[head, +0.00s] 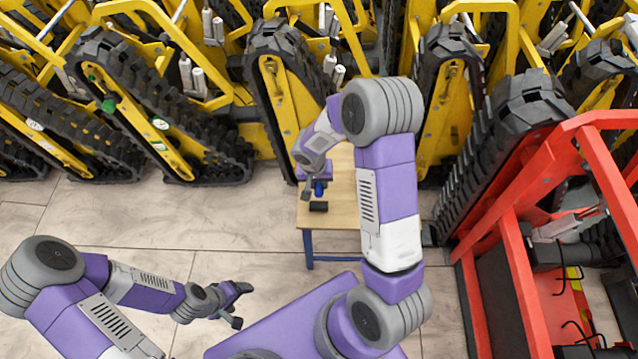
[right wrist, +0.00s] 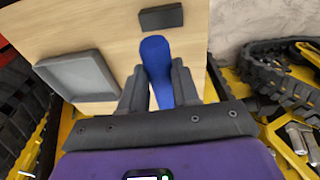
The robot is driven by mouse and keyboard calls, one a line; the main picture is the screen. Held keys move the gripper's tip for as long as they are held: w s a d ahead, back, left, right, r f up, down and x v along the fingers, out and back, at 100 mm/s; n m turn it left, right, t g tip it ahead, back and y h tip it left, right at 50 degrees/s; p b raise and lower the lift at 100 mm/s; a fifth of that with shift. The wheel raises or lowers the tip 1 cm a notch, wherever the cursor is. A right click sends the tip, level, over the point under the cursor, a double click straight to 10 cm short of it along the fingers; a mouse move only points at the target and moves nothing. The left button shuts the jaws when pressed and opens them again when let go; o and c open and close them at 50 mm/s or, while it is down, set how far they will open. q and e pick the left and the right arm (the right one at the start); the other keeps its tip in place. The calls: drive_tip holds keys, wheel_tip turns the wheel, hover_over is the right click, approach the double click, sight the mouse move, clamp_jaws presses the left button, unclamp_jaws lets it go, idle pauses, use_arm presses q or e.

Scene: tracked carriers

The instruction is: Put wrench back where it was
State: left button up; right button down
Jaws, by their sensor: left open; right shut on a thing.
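The wrench (head: 319,188) shows as a blue handle at the wooden table; its blue part also shows in the right wrist view (right wrist: 157,60). My right gripper (head: 314,187) is shut on this blue handle, one finger on each side. Its fingers also show in the right wrist view (right wrist: 158,72). The rest of the wrench is hidden, and I cannot tell whether it touches the tabletop. My left gripper (head: 243,305) is open and empty above the floor, left of the table.
The wooden table (head: 341,210) carries a small dark block (head: 318,206) close to the blue handle. A grey square tray (right wrist: 78,76) lies on the tabletop to the left. Yellow tracked carriers (head: 170,120) stand behind; a red frame (head: 515,250) stands at right. Floor at left is clear.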

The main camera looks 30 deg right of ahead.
wheel_tip(320, 180, down, 6)
drive_tip(key=shift+r+b, duration=0.25)
drive_tip(key=shift+b, duration=0.6)
drive_tip(key=shift+r, duration=0.1)
drive_tip(key=c, duration=0.8)
unclamp_jaws()
